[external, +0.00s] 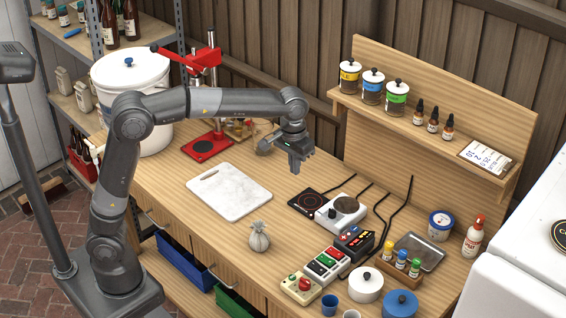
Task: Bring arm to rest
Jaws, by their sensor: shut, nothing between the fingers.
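My gripper (296,166) is at the end of my arm, which reaches out over the wooden workbench (165,185). It points down, above the bench between the white cutting board and the black hot plate. Its fingers look closed, with nothing seen between them. It appears apart from the things around it.
A white bucket (133,85) stands behind my arm. Control boxes (326,263) and pots crowd the front right.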

